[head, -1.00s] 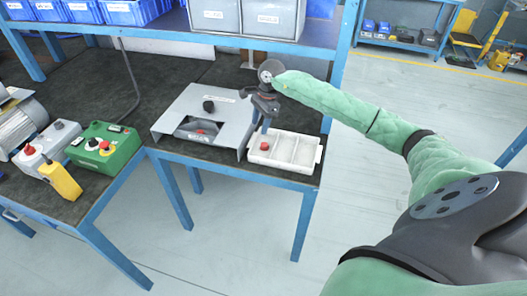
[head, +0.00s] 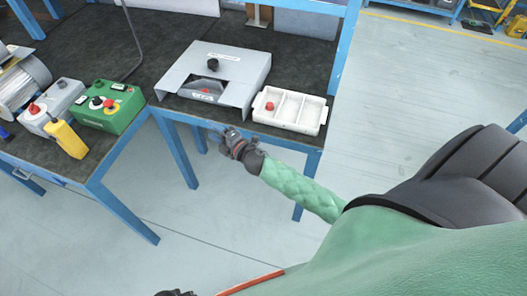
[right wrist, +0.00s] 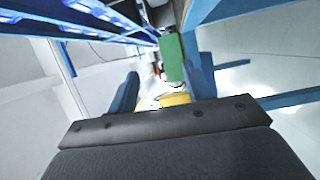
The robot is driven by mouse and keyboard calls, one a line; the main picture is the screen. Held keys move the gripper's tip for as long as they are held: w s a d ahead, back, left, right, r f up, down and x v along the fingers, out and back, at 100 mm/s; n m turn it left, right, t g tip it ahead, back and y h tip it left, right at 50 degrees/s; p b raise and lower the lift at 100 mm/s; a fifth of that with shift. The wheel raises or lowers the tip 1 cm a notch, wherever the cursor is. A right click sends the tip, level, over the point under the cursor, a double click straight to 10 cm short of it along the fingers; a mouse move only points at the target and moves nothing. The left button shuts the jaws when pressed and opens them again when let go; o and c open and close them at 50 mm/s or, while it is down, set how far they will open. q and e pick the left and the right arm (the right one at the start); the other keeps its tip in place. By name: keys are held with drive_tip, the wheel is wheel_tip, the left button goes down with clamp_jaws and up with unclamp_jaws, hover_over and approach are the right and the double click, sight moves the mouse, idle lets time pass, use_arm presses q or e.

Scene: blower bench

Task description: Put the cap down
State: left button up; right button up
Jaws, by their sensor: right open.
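The red cap (head: 269,106) lies in the left compartment of the white divided tray (head: 308,130) on the bench. My right gripper (head: 221,136) is open and empty, in front of the bench edge, left of and nearer than the tray, apart from the cap. In the right wrist view its two fingers stand apart with nothing held between them (right wrist: 166,86). At the bottom edge of the head view a small dark piece (head: 176,293) shows, perhaps my left gripper; its jaws cannot be made out.
A grey sloped housing (head: 232,68) with a black knob stands left of the tray. A green control box (head: 108,106), a grey box (head: 52,106) with a red button and a yellow pendant (head: 66,139) sit on the left bench. Blue table legs stand near my right gripper; the floor in front is clear.

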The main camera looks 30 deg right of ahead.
drive_tip(key=s+d+f+m+g+h, duration=0.1)
drive_tip(key=s+f+m+g+h, duration=0.25)
drive_tip(key=s+f+m, duration=0.5)
drive_tip(key=s+d+f+m+g+h, duration=0.2)
drive_tip(key=s+f+m+g+h, duration=0.25)
drive_tip(key=f, duration=0.75)
drive_tip(key=s+a+f+m+g+y, duration=0.1)
drive_tip(key=s+a+f+m+g, duration=0.1)
drive_tip(key=s, duration=0.6)
drive_tip(key=s+a+f+m+g+y, duration=0.1)
drive_tip(key=s+a+f+m+g, duration=0.1)
drive_tip(key=s+f, duration=0.3)
drive_tip(key=s+a+f+m+g, duration=0.2)
drive_tip(key=s+f+g, duration=0.2)
drive_tip(key=s, duration=0.7)
drive_tip(key=shift+s+a+y, duration=0.15)
drive_tip(key=shift+y, duration=0.25)
